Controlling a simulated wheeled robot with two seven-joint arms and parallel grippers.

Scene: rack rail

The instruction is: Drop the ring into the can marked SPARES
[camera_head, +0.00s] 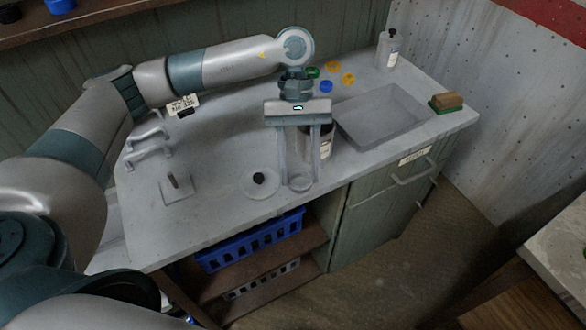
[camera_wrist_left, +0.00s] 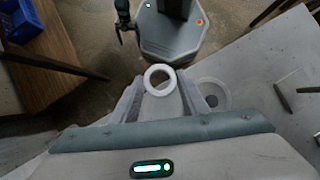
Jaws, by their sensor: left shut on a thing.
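My left gripper (camera_head: 300,180) is shut on a pale grey ring (camera_head: 300,183), above the front part of the counter. In the left wrist view the ring (camera_wrist_left: 160,80) sits between the fingertips, its hole showing. A can (camera_head: 326,147) with a white label stands just behind and right of the gripper. It is partly hidden by a finger, and its marking is too small to read. In the left wrist view a dark pronged part (camera_wrist_left: 125,22) beside my base may be my right gripper; its opening is unclear.
Small coloured rings (camera_head: 333,67) lie behind. The counter's front edge is near.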

